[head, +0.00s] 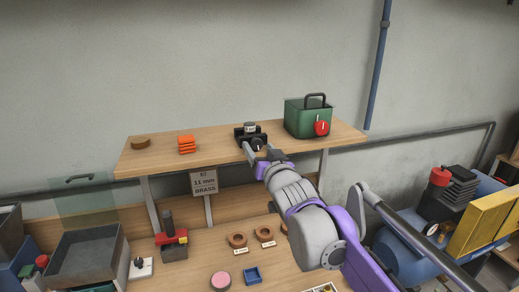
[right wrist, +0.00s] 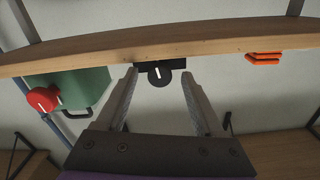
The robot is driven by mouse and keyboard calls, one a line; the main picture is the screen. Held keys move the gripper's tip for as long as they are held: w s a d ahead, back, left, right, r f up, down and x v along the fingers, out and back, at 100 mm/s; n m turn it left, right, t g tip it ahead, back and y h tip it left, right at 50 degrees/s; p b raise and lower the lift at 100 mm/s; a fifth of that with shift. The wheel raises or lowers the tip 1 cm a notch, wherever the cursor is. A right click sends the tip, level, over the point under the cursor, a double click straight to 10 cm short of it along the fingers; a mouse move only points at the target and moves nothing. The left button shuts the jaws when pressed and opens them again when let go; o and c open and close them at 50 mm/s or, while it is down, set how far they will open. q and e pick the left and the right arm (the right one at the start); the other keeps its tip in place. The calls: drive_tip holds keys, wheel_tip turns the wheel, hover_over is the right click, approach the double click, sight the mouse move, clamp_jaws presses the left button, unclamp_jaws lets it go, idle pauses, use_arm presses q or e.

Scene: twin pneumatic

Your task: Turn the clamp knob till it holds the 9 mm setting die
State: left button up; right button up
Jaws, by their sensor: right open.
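The black clamp (head: 244,135) stands on the raised wooden shelf, with a small grey cylindrical piece (head: 250,126) on top. I cannot tell that piece's size. The clamp's round black knob (head: 257,143) faces me and bears a white pointer line. In the right wrist view the knob (right wrist: 160,76) shows between the fingertips, its line close to upright and slightly tilted. My right gripper (head: 258,150) is open, one finger on each side of the knob, with gaps visible on both sides. The clamp body is mostly hidden in the wrist view. My left gripper is not in view.
A green box (head: 300,119) with a red knob (head: 321,128) stands right of the clamp. Orange plates (head: 186,144) and a brown disc (head: 140,142) lie to the left. A sign (head: 204,183) below the shelf reads 11 mm BRASS. Rings and small parts lie on the lower bench.

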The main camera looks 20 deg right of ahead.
drive_tip(key=s+b, duration=0.1)
drive_tip(key=s, duration=0.9)
drive_tip(key=shift+s+d, duration=0.15)
drive_tip(key=shift+s, duration=0.15)
drive_tip(key=s+d+f+g+h, duration=0.1)
drive_tip(key=s+f+g, duration=0.25)
drive_tip(key=f, duration=0.55)
drive_tip(key=s+d+f+g+h, duration=0.15)
drive_tip(key=s+f, duration=0.25)
drive_tip(key=f, duration=0.5)
drive_tip(key=s+a+f+n+g+y, duration=0.1)
drive_tip(key=s+f+g, duration=0.6)
drive_tip(key=s+f, duration=0.9)
wheel_tip(320, 180, down, 3)
drive_tip(key=shift+s+a+f+n+g+y, duration=0.25)
drive_tip(key=shift+a+n+y, duration=0.2)
drive_tip(key=shift+a, duration=0.3)
